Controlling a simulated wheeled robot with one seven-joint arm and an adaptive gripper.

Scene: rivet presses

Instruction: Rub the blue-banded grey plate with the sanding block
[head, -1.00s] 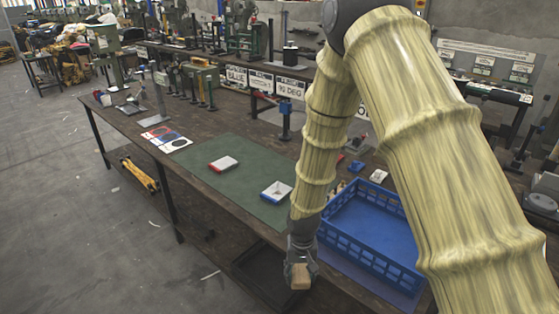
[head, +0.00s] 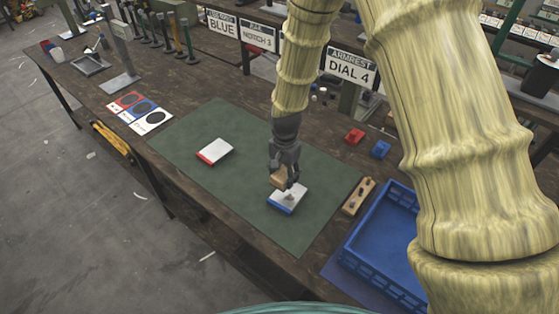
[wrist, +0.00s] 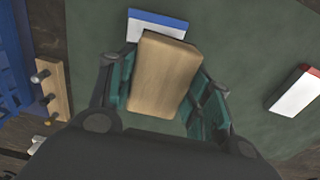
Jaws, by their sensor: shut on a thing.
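The blue-banded grey plate (head: 288,198) lies on the green mat (head: 220,180). A dark smudge or shadow shows on its top. My gripper (head: 284,176) is shut on the tan sanding block (head: 279,179), which is over the plate's far left part in the head view. In the wrist view the block (wrist: 162,75) sits between the two fingers and hides much of the plate; the plate's blue band (wrist: 158,19) shows beyond it. I cannot tell whether block and plate touch. A red-banded plate (head: 215,151) lies to the left on the mat.
A blue crate (head: 385,250) stands at the right. A wooden strip with pegs (head: 358,196), a red block (head: 355,136) and a blue block (head: 380,149) lie nearby. Printed cards (head: 140,112) lie past the mat's left edge. The mat's front part is clear.

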